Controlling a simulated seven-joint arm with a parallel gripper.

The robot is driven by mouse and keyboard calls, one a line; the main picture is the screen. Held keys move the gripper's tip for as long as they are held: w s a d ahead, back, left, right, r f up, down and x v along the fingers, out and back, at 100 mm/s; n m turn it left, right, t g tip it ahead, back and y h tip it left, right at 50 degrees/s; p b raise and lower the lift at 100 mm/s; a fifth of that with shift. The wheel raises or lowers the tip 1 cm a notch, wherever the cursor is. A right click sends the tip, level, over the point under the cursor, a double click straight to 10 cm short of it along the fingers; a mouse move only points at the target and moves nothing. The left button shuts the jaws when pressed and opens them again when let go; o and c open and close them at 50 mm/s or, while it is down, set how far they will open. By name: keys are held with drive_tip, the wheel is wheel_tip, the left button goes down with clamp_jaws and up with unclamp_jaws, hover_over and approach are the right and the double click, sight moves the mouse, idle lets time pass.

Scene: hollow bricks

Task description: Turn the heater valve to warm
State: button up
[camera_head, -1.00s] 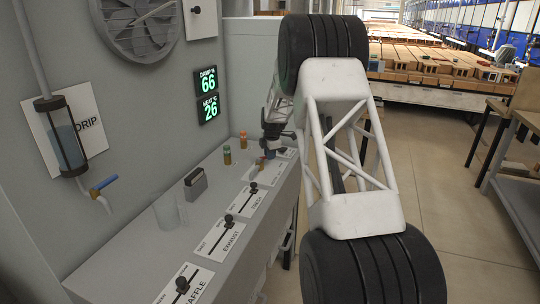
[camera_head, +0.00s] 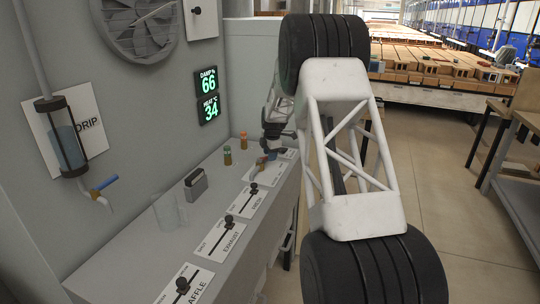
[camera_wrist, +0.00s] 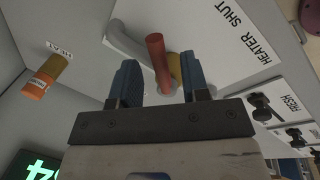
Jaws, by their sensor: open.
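The heater valve shows in the wrist view as a red-orange handle (camera_wrist: 157,58) beside a brass-coloured part and a pale pipe, by a white plate (camera_wrist: 225,35) reading "HEATER SHUT". My gripper (camera_wrist: 162,82) is open, with its two blue fingers either side of the handle's near end; I cannot tell whether either touches it. In the head view my gripper (camera_head: 271,153) is at the far end of the grey bench, its fingers small and partly hidden by my arm. The green display (camera_head: 208,95) reads damp 66 and heat 34.
Sliders labelled fresh (camera_head: 253,189), exhaust (camera_head: 228,222) and baffle (camera_head: 182,285) line the bench. A glass beaker (camera_head: 168,211), a dark block (camera_head: 196,184) and banded cylinders (camera_head: 227,156) stand behind them. A drip tube (camera_head: 64,137) with a blue-handled tap hangs on the wall.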

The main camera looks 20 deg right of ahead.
wheel_tip(320, 180, up, 7)
drive_tip(key=s, duration=0.1)
drive_tip(key=shift+s, duration=0.2)
drive_tip(key=shift+r, duration=0.1)
idle(0.4)
drive_tip(key=s+a+r+m, duration=0.3)
drive_tip(key=s+a+r, duration=0.25)
drive_tip(key=s, duration=0.45)
drive_tip(key=s+a+r+m, duration=0.3)
drive_tip(key=s+a+r, duration=0.3)
drive_tip(key=s, duration=0.5)
drive_tip(key=s+a+r+m, duration=0.35)
drive_tip(key=s+a, duration=0.35)
drive_tip(key=s, duration=0.3)
drive_tip(key=s+a+f+m, duration=0.1)
drive_tip(key=s+a+m, duration=0.1)
drive_tip(key=s, duration=0.8)
drive_tip(key=s+a+f+m, duration=0.2)
drive_tip(key=s+a+m, duration=0.1)
drive_tip(key=s, duration=0.8)
drive_tip(key=s+a+f+m, duration=0.1)
drive_tip(key=s+a+m, duration=0.2)
drive_tip(key=s, duration=0.7)
drive_tip(key=shift+s+a+f+m, duration=0.2)
drive_tip(key=shift+s+f+m, duration=0.1)
drive_tip(key=shift+s+m, duration=0.1)
